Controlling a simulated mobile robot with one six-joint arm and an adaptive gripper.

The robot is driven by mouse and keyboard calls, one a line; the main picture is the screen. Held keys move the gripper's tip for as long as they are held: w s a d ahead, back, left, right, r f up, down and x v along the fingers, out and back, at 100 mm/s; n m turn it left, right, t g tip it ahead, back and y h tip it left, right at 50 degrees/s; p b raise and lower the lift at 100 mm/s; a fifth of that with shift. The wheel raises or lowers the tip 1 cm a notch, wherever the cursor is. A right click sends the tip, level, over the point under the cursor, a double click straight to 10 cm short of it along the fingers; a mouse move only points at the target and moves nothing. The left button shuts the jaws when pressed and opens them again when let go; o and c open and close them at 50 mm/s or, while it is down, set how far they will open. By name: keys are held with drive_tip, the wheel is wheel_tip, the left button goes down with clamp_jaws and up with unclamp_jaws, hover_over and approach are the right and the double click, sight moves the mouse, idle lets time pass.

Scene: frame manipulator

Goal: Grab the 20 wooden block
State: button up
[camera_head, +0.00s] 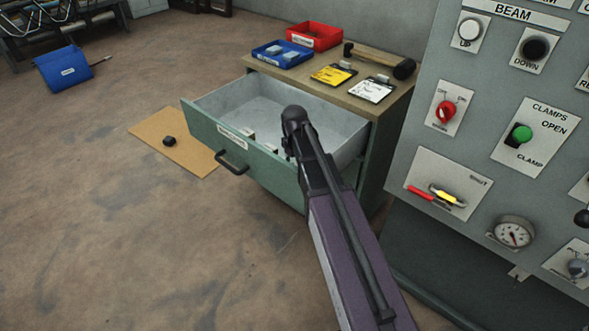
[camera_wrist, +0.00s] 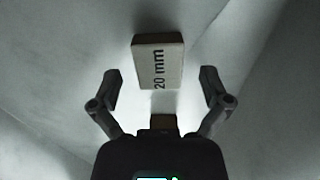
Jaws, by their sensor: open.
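The wooden block marked "20 mm" (camera_wrist: 160,62) shows in the wrist view, pale with dark lettering, lying on the grey drawer floor. My gripper (camera_wrist: 160,88) is open, with one finger on each side of the block's near end and a gap on both sides. In the head view my arm reaches into the open green drawer (camera_head: 213,133) and hides the gripper. Small blocks (camera_head: 249,134) show by the drawer's front wall; their markings are too small to read.
On the cabinet top (camera_head: 350,95) are a blue tray (camera_head: 282,54), a red tray (camera_head: 314,37), a mallet (camera_head: 380,58) and two cards. A grey control panel (camera_head: 480,150) stands close on the right. A cardboard sheet (camera_head: 180,150) lies on the floor beyond the drawer.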

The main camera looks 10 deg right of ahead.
drive_tip(key=c, duration=1.2)
drive_tip(key=shift+r, duration=0.15)
drive_tip(key=shift+c, duration=0.2)
wheel_tip(320, 180, up, 10)
drive_tip(key=p, duration=1)
